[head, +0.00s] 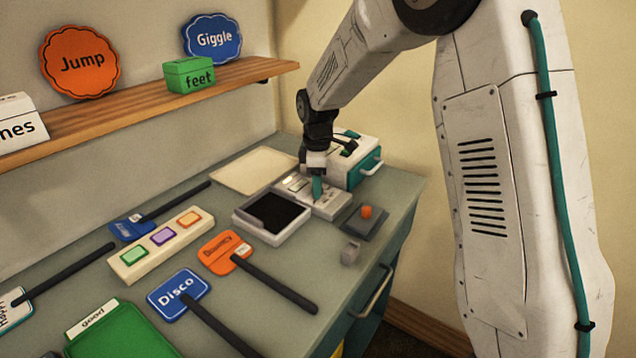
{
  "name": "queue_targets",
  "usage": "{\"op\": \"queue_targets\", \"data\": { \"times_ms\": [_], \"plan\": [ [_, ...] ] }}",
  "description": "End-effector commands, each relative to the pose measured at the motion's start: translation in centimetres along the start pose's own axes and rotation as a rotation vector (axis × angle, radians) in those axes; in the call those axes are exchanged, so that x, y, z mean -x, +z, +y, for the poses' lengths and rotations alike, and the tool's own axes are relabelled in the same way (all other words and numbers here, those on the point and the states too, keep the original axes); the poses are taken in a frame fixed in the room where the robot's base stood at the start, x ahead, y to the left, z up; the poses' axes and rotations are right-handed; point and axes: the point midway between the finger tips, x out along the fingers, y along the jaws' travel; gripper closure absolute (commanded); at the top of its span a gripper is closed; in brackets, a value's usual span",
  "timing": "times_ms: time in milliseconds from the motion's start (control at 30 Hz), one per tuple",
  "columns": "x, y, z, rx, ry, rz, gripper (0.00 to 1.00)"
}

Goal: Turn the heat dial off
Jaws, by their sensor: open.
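A pale control panel (327,206) lies on the grey-green counter, right of a black-topped tray. The gap between the fingers is too small to see, but the gripper is open.
Behind the panel stands a white and teal box (357,160) with a handle. In front are an orange knob on a dark base (365,213) and a small grey block (350,253). The black-topped tray (243,216) is close on the left. Paddle signs, including Disco (179,294), lie nearer.

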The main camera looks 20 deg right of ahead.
Motion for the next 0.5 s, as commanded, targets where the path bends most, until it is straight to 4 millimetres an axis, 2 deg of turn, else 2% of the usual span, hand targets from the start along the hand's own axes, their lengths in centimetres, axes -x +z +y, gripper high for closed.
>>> {"op": "queue_targets", "data": {
  "times_ms": [267, 300, 433, 467, 500],
  "plan": [
    [-0.35, -0.04, -0.04, 0.0, 0.0, 0.0, 0.51],
    [-0.35, -0.05, -0.04, 0.0, 0.0, 0.0, 0.54],
    [-0.33, -0.04, -0.04, 0.0, 0.0, 0.0, 0.9],
    [-0.33, -0.04, -0.03, 0.0, 0.0, 0.0, 0.96],
    [-0.32, -0.04, -0.02, 0.0, 0.0, 0.0, 0.96]
  ]
}}
